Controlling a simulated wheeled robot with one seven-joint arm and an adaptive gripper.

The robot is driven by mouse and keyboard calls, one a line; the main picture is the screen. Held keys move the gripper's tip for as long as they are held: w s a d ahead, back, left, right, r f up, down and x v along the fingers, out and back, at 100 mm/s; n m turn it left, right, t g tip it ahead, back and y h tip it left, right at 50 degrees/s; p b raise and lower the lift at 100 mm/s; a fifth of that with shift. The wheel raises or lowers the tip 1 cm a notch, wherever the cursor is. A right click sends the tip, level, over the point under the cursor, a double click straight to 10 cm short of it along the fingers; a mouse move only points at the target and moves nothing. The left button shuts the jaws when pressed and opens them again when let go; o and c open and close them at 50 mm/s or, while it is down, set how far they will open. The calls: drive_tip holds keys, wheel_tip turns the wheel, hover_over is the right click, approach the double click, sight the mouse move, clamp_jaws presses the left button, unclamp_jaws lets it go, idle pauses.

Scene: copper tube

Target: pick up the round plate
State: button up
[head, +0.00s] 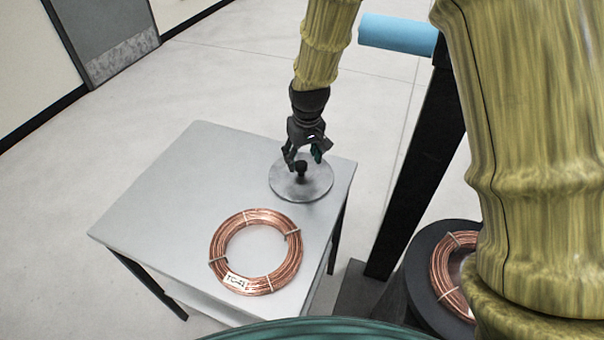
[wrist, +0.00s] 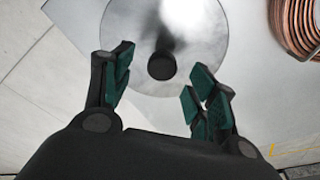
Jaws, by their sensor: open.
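The round plate (head: 312,187) is a grey metal disc with a black knob (head: 301,168) at its centre. It lies on the light grey table near the right edge. In the wrist view the plate (wrist: 205,50) fills the upper middle, and its knob (wrist: 161,66) shows between and a little beyond my fingertips. My gripper (head: 303,157) is open above the plate, with its fingers on either side of the knob. In the wrist view my gripper (wrist: 158,75) shows two green-padded fingers, apart and with nothing between the pads. Whether a finger touches the plate cannot be told.
A copper tube coil (head: 284,263) with a white label lies on the table (head: 170,200) in front of the plate. Another coil (head: 443,268) sits on a black round holder (head: 415,276) at the right, beside a black post (head: 416,185). The table's left part is clear.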

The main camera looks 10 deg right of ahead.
sight(301, 164)
drive_tip(key=f, duration=0.2)
drive_tip(key=shift+w+a+f, duration=0.2)
drive_tip(key=shift+w+f, duration=0.1)
drive_tip(key=shift+f, duration=0.65)
drive_tip(key=shift+c, duration=0.2)
clamp_jaws()
